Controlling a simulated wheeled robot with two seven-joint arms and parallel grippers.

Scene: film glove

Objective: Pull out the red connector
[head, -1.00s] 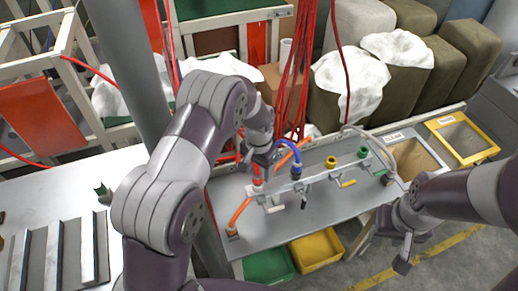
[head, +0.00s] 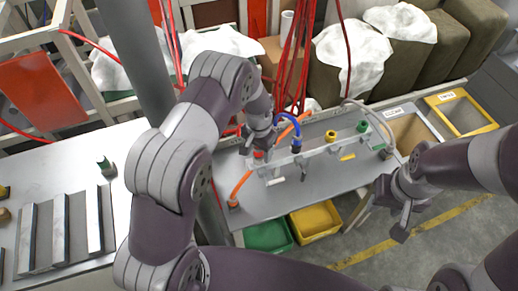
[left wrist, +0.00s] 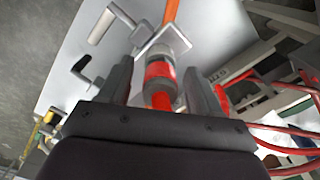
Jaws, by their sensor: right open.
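The red connector (left wrist: 161,77) has a clear collar and sits at a metal bracket on the panel, with an orange hose running on beyond the bracket. In the left wrist view it lies between the two fingers of my left gripper (left wrist: 158,85), with a gap visible on each side. The fingers look open around it, not closed on it. In the head view my left gripper (head: 258,148) is over the connector and mostly hides it; only a bit of red shows. My right gripper (head: 404,228) is open and empty, in front of the panel's right part.
Beside it on the rail stand a blue connector (head: 296,146) with a blue hose, a yellow connector (head: 361,126) and a green one (head: 386,153). Red cables (head: 296,60) hang behind. Green (head: 268,237) and yellow bins (head: 315,221) stand below the panel's front edge.

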